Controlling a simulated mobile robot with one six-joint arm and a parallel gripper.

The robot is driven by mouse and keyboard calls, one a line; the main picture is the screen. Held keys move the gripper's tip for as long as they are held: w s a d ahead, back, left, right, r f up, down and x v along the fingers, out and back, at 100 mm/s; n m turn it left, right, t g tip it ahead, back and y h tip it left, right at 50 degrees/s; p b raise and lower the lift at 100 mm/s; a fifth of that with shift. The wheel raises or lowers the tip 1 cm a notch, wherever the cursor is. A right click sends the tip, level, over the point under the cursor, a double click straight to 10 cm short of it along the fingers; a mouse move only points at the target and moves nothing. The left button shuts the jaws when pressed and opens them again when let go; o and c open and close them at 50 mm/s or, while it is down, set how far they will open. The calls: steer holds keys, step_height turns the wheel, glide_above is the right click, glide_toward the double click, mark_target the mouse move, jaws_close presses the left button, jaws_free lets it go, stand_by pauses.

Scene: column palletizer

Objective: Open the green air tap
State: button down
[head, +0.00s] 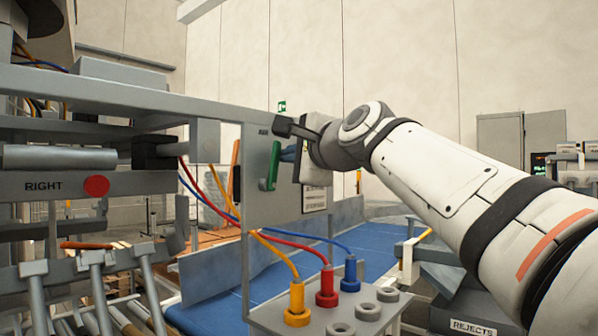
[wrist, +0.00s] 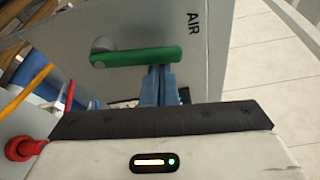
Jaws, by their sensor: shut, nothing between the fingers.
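The green air tap (head: 273,165) is on a grey panel beneath the label AIR. Its handle stands nearly upright in the head view. In the wrist view the green handle (wrist: 140,57) runs sideways from a grey pivot at its left end. My gripper (head: 285,154) is just right of the handle in the head view. In the wrist view its blue fingers (wrist: 158,72) are shut together and empty, with the tips at the handle's lower edge near its free end. I cannot tell whether they touch it.
Yellow, red and blue hoses run to coloured plugs (head: 325,287) on a grey block below the panel. A blue conveyor (head: 375,245) lies behind. A red button (head: 96,186) marked RIGHT is at the left. A REJECTS bin (head: 472,328) stands at the lower right.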

steer(key=shift+s+a+r+n+b, duration=0.2)
steer(key=shift+s+a+n+b, duration=0.2)
steer(key=shift+n, duration=0.2)
steer(key=shift+s, duration=0.1)
stand_by(0.4)
steer(key=s+d+b, duration=0.3)
steer(key=s+d, duration=0.2)
steer(key=d, duration=0.3)
stand_by(0.4)
